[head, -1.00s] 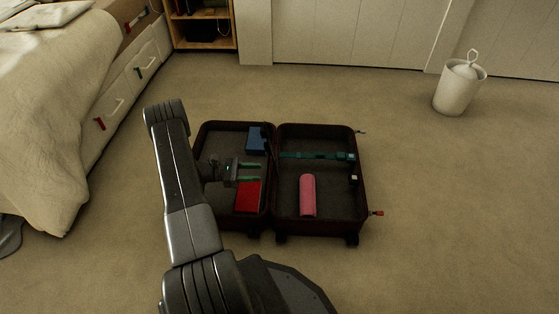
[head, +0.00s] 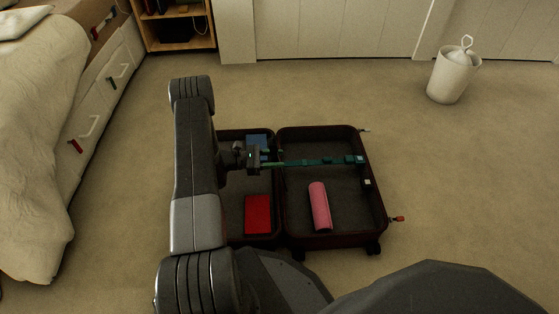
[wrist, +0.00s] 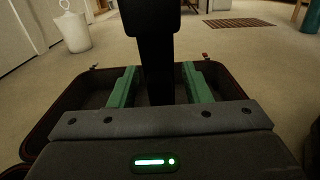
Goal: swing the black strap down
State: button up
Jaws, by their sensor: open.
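The black strap (wrist: 157,50) stands upright in the wrist view, rising between the two green fingers of my gripper (wrist: 160,82). Its wider upper part runs out of the top of that picture. My gripper is open, with a finger on each side of the strap; I cannot tell whether either finger touches it. In the head view my gripper (head: 273,158) is over the middle of the open suitcase (head: 335,240), near the hinge line. The strap is hard to make out there against the dark case and my gripper.
A teal strap (head: 325,161) crosses the right half of the suitcase. A pink roll (head: 320,207) lies there too. A red box (head: 257,214) and a partly hidden blue item (head: 257,141) lie in the left half. A white bin (head: 453,76) stands on open carpet beyond.

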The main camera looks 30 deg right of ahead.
jog(key=shift+s+d, duration=0.35)
jog(key=shift+d, duration=0.3)
